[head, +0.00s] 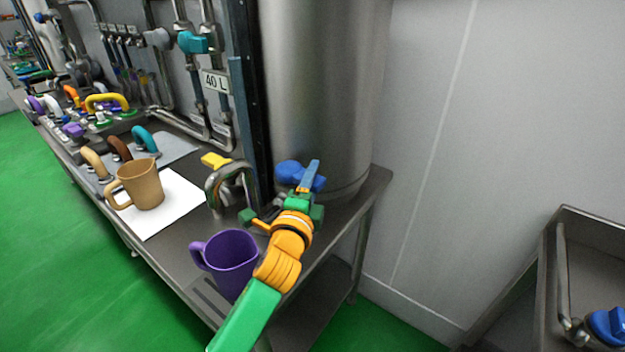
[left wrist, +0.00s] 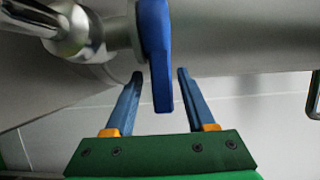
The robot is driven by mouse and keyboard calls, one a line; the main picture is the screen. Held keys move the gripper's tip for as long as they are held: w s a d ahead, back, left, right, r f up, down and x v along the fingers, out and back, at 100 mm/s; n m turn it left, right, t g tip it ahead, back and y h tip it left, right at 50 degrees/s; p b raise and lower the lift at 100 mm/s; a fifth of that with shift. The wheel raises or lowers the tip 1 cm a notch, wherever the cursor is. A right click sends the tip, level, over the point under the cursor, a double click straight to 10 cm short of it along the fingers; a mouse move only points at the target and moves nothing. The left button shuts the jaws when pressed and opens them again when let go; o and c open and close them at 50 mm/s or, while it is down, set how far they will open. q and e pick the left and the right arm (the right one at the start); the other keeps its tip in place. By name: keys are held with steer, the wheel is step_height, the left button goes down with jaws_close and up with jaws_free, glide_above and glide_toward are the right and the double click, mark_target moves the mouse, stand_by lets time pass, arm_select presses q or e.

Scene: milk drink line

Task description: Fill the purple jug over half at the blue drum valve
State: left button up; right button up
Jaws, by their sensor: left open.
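The purple jug (head: 228,255) stands upright on the steel bench, its handle to the left; I cannot see into it well enough to tell any level. A curved metal spout (head: 222,172) stands behind it. The blue valve handle (head: 290,171) is at the base of the big steel drum (head: 325,80). My left gripper (head: 304,178) is at this handle, its arm passing over the jug's right side. In the left wrist view the blue handle (left wrist: 156,45) reaches down between the two open fingers of my left gripper (left wrist: 160,76), with gaps beside it. My right gripper is not in view.
A tan jug (head: 142,185) stands on a white sheet (head: 170,210) to the left. Several coloured handles and pipes with a teal valve (head: 193,43) are behind. A steel sink (head: 585,240) with a blue tap (head: 607,325) is at the right.

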arm_select(q)
steer(key=shift+s+a+r, duration=0.1)
steer(key=shift+s, duration=0.15)
jaws_close()
steer(key=shift+r, duration=0.1)
steer(key=shift+r, duration=0.1)
stand_by(1.0)
